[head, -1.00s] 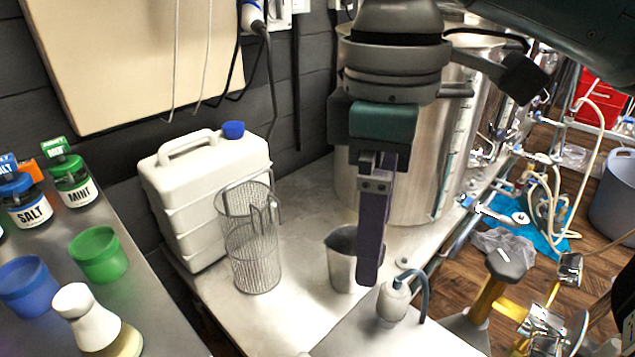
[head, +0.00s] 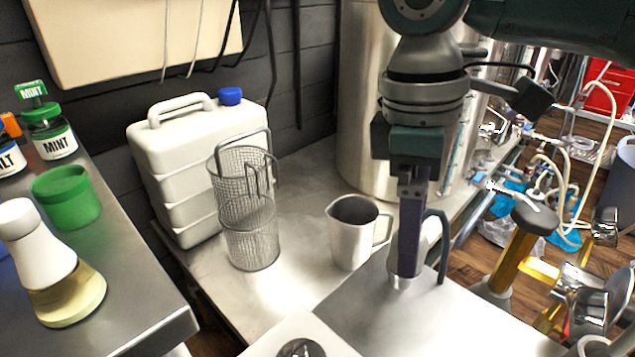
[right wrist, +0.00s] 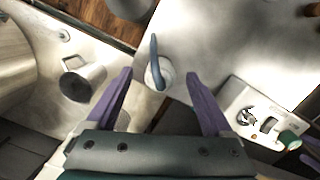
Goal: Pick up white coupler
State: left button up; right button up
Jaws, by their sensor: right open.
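The white coupler, with a curved dark blue-grey handle, stands on the raised steel surface in the head view (head: 432,232), partly hidden behind my right gripper. It also shows in the right wrist view (right wrist: 165,72), between the two purple fingers and a little beyond their tips. My right gripper (head: 408,270) is open and points down over the coupler; in the right wrist view (right wrist: 159,77) its fingers are spread on either side, with a gap to each. Purple parts at the right edge of the right wrist view look like my left gripper, cut off by the frame.
A steel jug (head: 350,235) stands close to the left of my right gripper, with a wire basket (head: 248,215) and white canister (head: 185,150) further left. A large kettle (head: 365,100) is behind. A white panel with knobs (right wrist: 240,97) is on the near side.

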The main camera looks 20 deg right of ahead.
jog(key=shift+f, duration=0.65)
jog(key=c, duration=1.3)
grip_shut()
jog(key=shift+r, duration=0.15)
